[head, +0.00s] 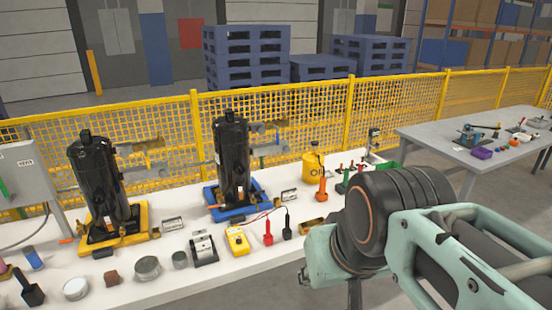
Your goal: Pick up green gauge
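A small dark green upright piece (343,182), with a reddish part near it, stands on the white table at the right, behind my arm. It may be the green gauge, but it is too small to tell. My arm crosses the lower right of the head view, in front of the table's right end. It hides part of the table there. I cannot make out my gripper's fingers, nor anything held in them.
Two black compressors stand on a yellow base (139,212) and a blue base (213,199). An orange tool (322,190), a yellow oil can (313,166), a yellow meter (237,240) and several small parts crowd the white table. A yellow fence (320,115) runs behind. A grey table (430,138) stands right.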

